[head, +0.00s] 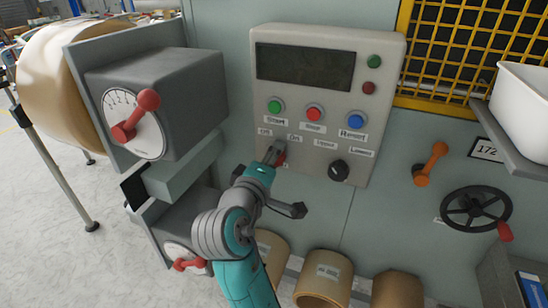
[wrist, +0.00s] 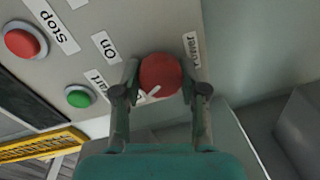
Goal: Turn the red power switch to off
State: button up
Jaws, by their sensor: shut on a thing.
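The red power switch (head: 281,159) sits low on the left of the light grey control panel (head: 380,95), mostly hidden behind my gripper in the head view. In the wrist view the round red switch (wrist: 160,75) is between my two fingers, with a white mark on its lower part. My gripper (head: 272,152) is shut on it, one finger on each side; it also shows in the wrist view (wrist: 160,88). An "On" label (wrist: 106,47) is beside the switch. Which label the mark points to I cannot tell.
Green (head: 275,106), red (head: 314,112) and blue (head: 355,119) buttons stand just above the switch. A black knob (head: 339,170) is to its right. A grey box with a red lever (head: 136,116) juts out at left. An orange handle (head: 430,164) and black handwheel (head: 476,209) are at right.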

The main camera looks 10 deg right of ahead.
jog(key=shift+n, duration=0.9)
jog(key=o, duration=1.1)
jog(key=shift+o, duration=0.2)
jog(key=v, duration=1.2)
jog(key=shift+a, duration=0.15)
